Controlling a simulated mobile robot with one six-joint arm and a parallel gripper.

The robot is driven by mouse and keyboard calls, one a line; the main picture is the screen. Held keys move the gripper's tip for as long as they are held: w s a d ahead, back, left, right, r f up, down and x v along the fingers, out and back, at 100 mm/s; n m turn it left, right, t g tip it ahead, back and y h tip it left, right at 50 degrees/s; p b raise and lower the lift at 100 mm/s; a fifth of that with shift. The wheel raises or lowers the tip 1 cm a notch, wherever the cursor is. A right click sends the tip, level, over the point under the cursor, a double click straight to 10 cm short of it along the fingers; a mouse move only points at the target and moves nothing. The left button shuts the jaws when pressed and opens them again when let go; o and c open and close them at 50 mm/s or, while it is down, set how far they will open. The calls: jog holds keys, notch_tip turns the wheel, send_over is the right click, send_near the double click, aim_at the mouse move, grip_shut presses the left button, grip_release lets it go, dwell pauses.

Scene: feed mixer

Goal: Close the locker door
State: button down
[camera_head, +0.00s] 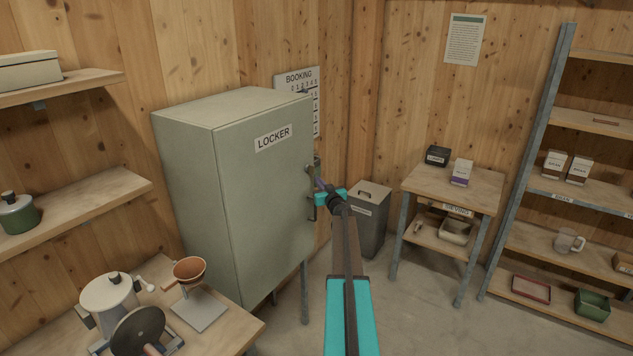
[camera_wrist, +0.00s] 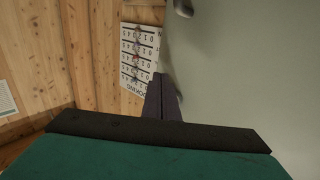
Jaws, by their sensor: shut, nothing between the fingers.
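The grey-green locker (camera_head: 185,180) stands against the wood wall at the centre left. Its door (camera_head: 265,200), labelled LOCKER, faces me and looks flush or nearly flush with the body; I cannot tell whether a small gap remains. A dark handle (camera_head: 313,210) runs along the door's right edge, partly hidden by my arm. My gripper (camera_head: 318,184) is shut and empty at that edge, beside the handle. In the wrist view, my fingers (camera_wrist: 165,92) point along the edge of the pale door (camera_wrist: 245,75); contact is unclear.
A booking board (camera_head: 297,82) hangs behind the locker. A grey bin (camera_head: 370,225) and a small wooden table (camera_head: 470,185) stand to the right, with a shelf rack (camera_head: 545,120) beyond. A bench (camera_head: 235,325) with equipment is at front left. Floor right of my arm is clear.

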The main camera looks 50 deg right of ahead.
jog(key=s+d+b, duration=0.1)
jog(key=s+b, duration=0.2)
jog(key=s, duration=0.7)
jog(key=shift+s+d+f, duration=0.2)
jog(key=shift+s+d, duration=0.1)
jog(key=shift+d, duration=0.1)
